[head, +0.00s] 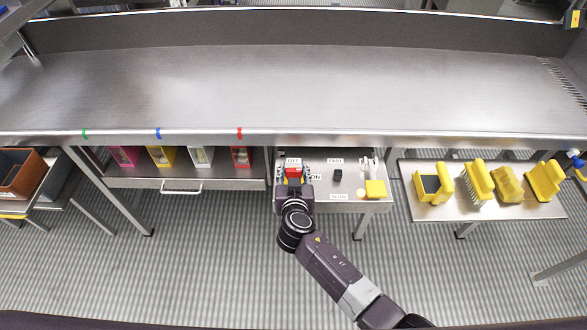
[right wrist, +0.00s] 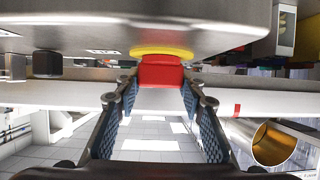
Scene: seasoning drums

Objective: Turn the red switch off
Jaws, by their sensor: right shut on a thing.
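The red switch (head: 293,172) sits on a panel (head: 352,207) under the worktop, with an OFF label above it and an ON label to its right. My right gripper (head: 293,182) reaches the switch from below, a finger on each side. In the right wrist view the red switch (right wrist: 161,72), with a yellow ring behind it, lies between the tips of the right gripper's fingers (right wrist: 163,92). The gripper is shut on the switch. Its lower part is partly hidden by the gripper in the head view. My left gripper is not in view.
Beside the switch are a black knob (head: 338,175) and a yellow block (head: 375,189). A drawer (head: 182,187) is to the left, below several coloured containers. Yellow brushes and holders stand on a side table (head: 455,211) at right. The worktop (head: 300,90) is bare.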

